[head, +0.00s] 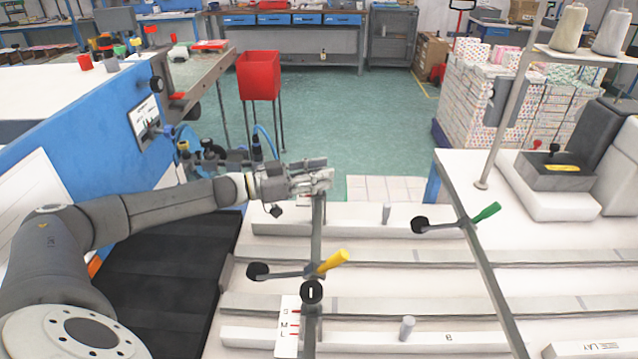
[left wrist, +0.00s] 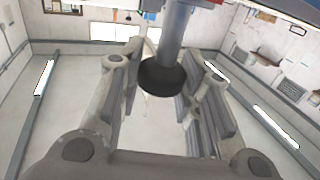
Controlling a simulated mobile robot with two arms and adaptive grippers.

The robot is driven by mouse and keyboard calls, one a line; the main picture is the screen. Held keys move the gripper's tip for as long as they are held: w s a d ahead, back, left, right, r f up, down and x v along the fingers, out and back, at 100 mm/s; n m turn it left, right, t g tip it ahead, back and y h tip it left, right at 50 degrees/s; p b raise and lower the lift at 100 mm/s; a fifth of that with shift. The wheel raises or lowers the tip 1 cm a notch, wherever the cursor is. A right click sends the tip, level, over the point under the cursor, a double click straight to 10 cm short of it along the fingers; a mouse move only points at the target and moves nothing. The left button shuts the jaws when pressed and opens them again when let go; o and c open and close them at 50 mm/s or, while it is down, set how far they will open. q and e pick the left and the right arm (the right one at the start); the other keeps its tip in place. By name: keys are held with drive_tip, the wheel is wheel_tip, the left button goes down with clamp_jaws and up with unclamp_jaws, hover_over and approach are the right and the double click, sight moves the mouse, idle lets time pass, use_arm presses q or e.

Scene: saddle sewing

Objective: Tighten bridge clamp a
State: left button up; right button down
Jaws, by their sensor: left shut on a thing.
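My left gripper (head: 312,178) reaches in from the left at the far end of the left bridge bar (head: 316,232). In the left wrist view, a grey rod with a round black end (left wrist: 166,76) stands between the two fingers, and my gripper is shut on it. It may be a part of bridge clamp a, but I cannot tell. In the head view the gripper hides it. A yellow-handled lever (head: 332,262) with a black knob sits on the left bar. A green-handled lever (head: 486,213) sits on the right bar (head: 487,275). My right gripper is out of view.
Long pale rails (head: 390,256) lie across the white table under the bars. A white S-M-L size scale (head: 287,328) lies beside the left bar. A thin upright pole (head: 510,95) rises at the right. A red bin (head: 259,75) stands behind, with open green floor around it.

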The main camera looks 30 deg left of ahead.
use_arm(q)
drive_tip(key=shift+w+m+g+h+b, duration=0.15)
drive_tip(key=shift+m+g+h+b, duration=0.25)
drive_tip(key=shift+m+g+h, duration=0.35)
drive_tip(key=m+g+h+b, duration=0.2)
drive_tip(key=g+b, duration=0.1)
drive_tip(key=b, duration=0.1)
drive_tip(key=m+g+h+b, duration=0.2)
drive_tip(key=m+g+b, duration=0.1)
drive_tip(key=g+b, duration=0.1)
drive_tip(key=shift+f+b, duration=0.2)
drive_tip(key=shift+b, duration=0.1)
drive_tip(key=shift+r+m+g+h+b, duration=0.3)
drive_tip(key=shift+m+g+b, duration=0.45)
drive_tip(key=shift+g+b, duration=0.4)
drive_tip(key=o, duration=1)
drive_tip(key=shift+d, duration=0.1)
wheel_tip(320, 180, up, 10)
drive_tip(key=shift+f, duration=0.1)
